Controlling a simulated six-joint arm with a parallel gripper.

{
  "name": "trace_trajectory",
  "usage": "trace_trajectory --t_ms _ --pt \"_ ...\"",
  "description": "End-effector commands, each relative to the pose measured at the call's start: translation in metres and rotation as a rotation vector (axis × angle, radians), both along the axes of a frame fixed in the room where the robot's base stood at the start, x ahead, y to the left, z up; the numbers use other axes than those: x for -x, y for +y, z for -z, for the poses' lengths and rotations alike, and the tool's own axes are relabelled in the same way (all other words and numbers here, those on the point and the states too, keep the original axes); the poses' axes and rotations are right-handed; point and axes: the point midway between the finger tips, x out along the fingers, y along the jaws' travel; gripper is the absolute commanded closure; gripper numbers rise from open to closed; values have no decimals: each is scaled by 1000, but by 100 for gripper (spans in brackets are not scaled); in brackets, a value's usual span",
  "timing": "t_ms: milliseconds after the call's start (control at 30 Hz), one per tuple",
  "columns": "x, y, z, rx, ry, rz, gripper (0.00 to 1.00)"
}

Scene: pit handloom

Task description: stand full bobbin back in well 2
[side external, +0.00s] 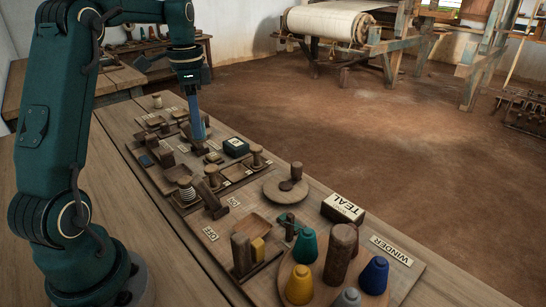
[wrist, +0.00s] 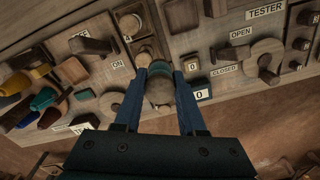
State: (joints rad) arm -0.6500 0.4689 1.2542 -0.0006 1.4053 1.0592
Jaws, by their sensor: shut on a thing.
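In the side view my gripper (side external: 198,132) points down over the far half of the board, and the held bobbin is hard to make out. A row of wells (wrist: 143,50) lies just beyond the fingers in the wrist view. Another bobbin (wrist: 128,22) stands in that row.
A striped spool (side external: 187,190) and a wooden spool (side external: 257,155) stand on the board nearer the camera. A dark counter box (side external: 236,147) is right of my gripper. A round disc with a post (side external: 285,192) and coloured cones (side external: 300,285) stand toward the front.

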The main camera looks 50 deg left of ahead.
Motion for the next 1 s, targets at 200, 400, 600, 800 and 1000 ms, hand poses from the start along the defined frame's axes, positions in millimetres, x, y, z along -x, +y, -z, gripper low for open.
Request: trace_trajectory --t_ms 200,400,600,800,1000 --pt "20 37 7 8 9 -129 100" --pt "7 27 21 13 14 -140 100" --pt "-28 -1 48 12 14 -138 100" --pt "-57 -23 70 10 12 -143 100" --pt "-68 -32 79 10 12 -145 100"
